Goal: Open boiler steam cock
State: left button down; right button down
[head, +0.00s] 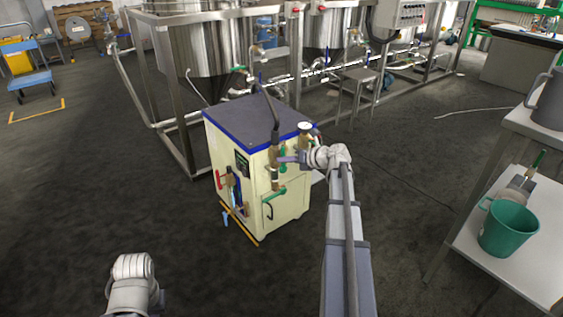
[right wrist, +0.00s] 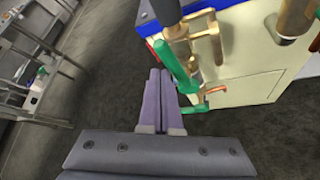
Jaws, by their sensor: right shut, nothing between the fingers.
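The boiler (head: 291,206) is a cream box with a dark top and blue edging, in the middle of the head view. Brass valves and pipes are on its right-hand side. A green lever (right wrist: 172,66) hangs from the upper brass fitting, and a lower green handle (head: 273,195) sits below it. I cannot tell which one is the steam cock. My right gripper (head: 284,160) is shut and empty beside the upper valve. In the right wrist view its fingers (right wrist: 160,98) are together, close to the green lever; contact is unclear. Only my left arm's wrist shows, not its gripper.
Steel tanks (head: 208,48) on a metal frame stand behind the boiler. At the right, a table with a lower shelf holds a green bucket (head: 507,229). A blue cart (head: 29,78) is at far left. The dark floor left of the boiler is clear.

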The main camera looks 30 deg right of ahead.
jog(key=shift+w+d+r, duration=0.15)
jog(key=shift+d, duration=0.6)
jog(key=shift+a, duration=0.1)
pick_arm(q)
jog(key=shift+w+a, duration=0.3)
jog(key=shift+a, duration=0.2)
pick_arm(e)
jog(key=s+d, duration=0.1)
jog(key=s, duration=0.8)
jog(key=shift+s, duration=0.25)
